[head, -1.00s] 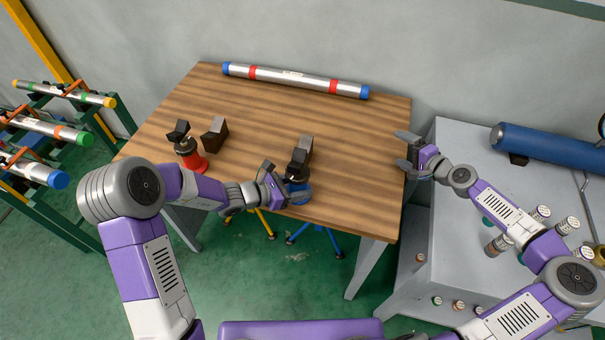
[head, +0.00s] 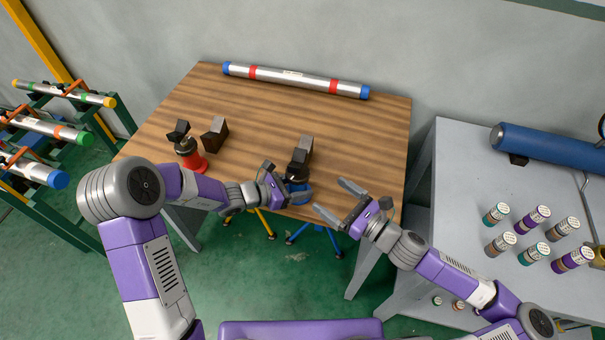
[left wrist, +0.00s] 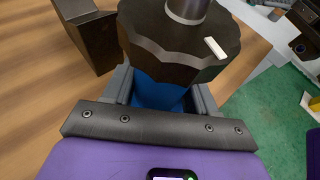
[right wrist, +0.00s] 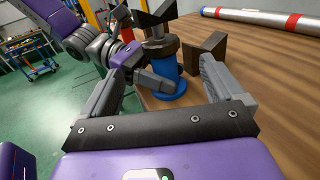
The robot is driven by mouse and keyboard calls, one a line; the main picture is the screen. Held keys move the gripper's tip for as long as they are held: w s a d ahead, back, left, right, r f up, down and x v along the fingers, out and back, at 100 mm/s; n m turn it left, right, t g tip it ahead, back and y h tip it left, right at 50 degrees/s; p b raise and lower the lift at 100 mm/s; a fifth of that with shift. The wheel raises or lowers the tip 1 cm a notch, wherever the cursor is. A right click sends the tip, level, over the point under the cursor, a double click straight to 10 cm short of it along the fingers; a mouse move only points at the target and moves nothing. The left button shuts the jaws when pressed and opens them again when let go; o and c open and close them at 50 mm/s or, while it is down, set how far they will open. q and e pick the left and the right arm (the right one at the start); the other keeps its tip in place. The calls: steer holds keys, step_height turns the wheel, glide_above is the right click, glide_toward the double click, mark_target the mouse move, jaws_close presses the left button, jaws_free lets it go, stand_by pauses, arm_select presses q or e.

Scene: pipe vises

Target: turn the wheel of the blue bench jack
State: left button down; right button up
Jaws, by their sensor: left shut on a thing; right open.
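The blue bench jack (head: 298,188) stands near the front edge of the wooden table, with a dark V-shaped head on top. In the left wrist view its dark scalloped wheel (left wrist: 180,45) with a white mark sits above the blue body (left wrist: 158,95). My left gripper (head: 282,186) is shut on the blue body, just under the wheel. My right gripper (head: 328,200) is open and empty, to the right of the jack. In the right wrist view the jack's blue body (right wrist: 164,70) shows beyond and between the open fingers.
A red jack (head: 190,156) and dark V-blocks (head: 214,134) stand on the table (head: 260,115). A silver pipe (head: 295,79) with blue ends lies along the back. The grey bench (head: 465,165) at the right holds several small cans and a blue cylinder.

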mark_target(307, 179)
steer(key=x, duration=1)
steer(key=shift+w+a, duration=0.25)
steer(key=shift+a, duration=0.1)
steer(key=shift+c, duration=0.4)
steer(key=c, duration=1)
